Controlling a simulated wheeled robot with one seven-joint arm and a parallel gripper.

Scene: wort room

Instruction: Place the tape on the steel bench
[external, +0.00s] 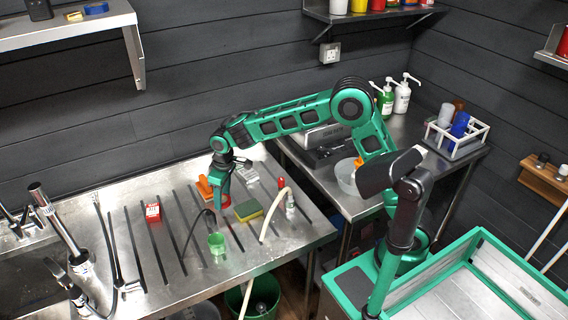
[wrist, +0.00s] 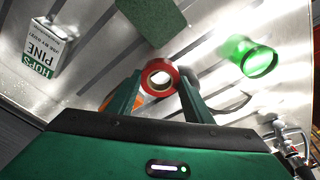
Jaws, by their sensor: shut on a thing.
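The tape is a red ring (wrist: 174,73) with a pale inner core, seen between my fingertips in the wrist view. My gripper (wrist: 158,84) is shut on it. In the external view my gripper (external: 222,190) points down over the grooved steel top (external: 180,262) of the sink counter, and a bit of the red tape (external: 226,203) shows below the fingers. I cannot tell whether the tape touches the surface. A second steel-topped bench (external: 325,182) stands to the right; I cannot tell which one is named.
Close by are a green sponge (external: 248,210), a green cup (external: 216,243), a white HOPS box (wrist: 48,45), an orange item (external: 204,188) and a red box (external: 152,212). A hose (external: 272,212) crosses the counter. The right bench holds a bowl (external: 347,178), bottles (external: 402,95) and a rack (external: 457,135).

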